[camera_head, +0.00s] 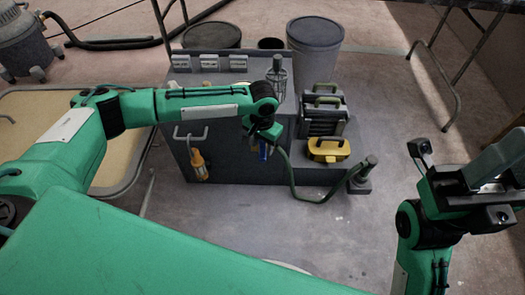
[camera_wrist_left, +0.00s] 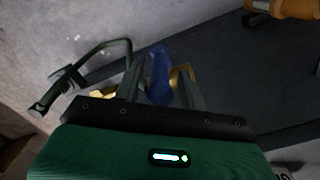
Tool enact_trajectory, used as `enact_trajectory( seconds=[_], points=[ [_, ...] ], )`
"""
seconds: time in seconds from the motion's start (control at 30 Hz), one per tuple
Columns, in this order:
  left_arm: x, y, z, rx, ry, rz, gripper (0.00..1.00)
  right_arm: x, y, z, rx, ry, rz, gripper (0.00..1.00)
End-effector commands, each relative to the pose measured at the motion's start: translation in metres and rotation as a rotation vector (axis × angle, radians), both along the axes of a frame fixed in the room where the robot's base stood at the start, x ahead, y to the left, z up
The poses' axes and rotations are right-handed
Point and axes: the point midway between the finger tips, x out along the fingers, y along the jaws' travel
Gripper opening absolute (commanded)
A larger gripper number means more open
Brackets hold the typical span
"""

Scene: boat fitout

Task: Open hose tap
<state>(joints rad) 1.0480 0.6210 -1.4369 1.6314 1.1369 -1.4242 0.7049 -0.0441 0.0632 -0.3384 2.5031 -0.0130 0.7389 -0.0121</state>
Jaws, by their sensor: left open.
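The hose tap has a blue lever (camera_wrist_left: 160,72) and a brass body (camera_wrist_left: 183,76), seen in the left wrist view. In the head view a bit of the blue lever (camera_head: 264,151) shows on the front of the grey cabinet (camera_head: 235,170), mostly hidden by my left gripper (camera_head: 262,141). My left gripper (camera_wrist_left: 163,92) is open in the left wrist view, with the blue lever between its two fingers. I cannot tell whether either finger touches it. A dark green hose (camera_head: 300,194) hangs beside the tap. My right gripper (camera_head: 495,160) is raised at the right edge, its opening unclear.
An orange-handled lamp (camera_head: 198,165) hangs on the cabinet front, left of the tap. A yellow box (camera_head: 328,150) and stacked cases (camera_head: 323,112) stand to the right. The hose reaches a grey stand (camera_head: 362,180) on the floor. The floor in front is clear.

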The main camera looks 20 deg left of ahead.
Motion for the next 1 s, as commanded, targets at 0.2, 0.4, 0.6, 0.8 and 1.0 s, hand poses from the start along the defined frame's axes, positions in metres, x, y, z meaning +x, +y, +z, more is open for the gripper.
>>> enact_trajectory(
  seconds=[0.2, 0.4, 0.6, 0.8, 1.0],
  points=[
    [0.000, 0.000, -0.017, 0.000, -0.001, 0.000, 0.41, 0.001, 0.004, 0.002, 0.000, -0.015, 0.014, 0.36],
    [0.000, 0.000, -0.018, 0.000, -0.001, 0.000, 0.41, 0.001, 0.005, 0.003, 0.001, -0.018, 0.016, 0.36],
    [0.000, 0.000, -0.018, 0.000, -0.001, 0.000, 0.26, 0.001, 0.005, 0.003, 0.001, -0.018, 0.016, 0.36],
    [0.000, 0.000, -0.017, 0.000, -0.001, 0.000, 0.00, 0.000, 0.005, 0.003, 0.001, -0.018, 0.016, 0.36],
    [0.000, 0.000, -0.017, 0.000, 0.000, 0.000, 0.00, 0.000, 0.005, 0.005, 0.001, -0.019, 0.015, 0.36]
  ],
)
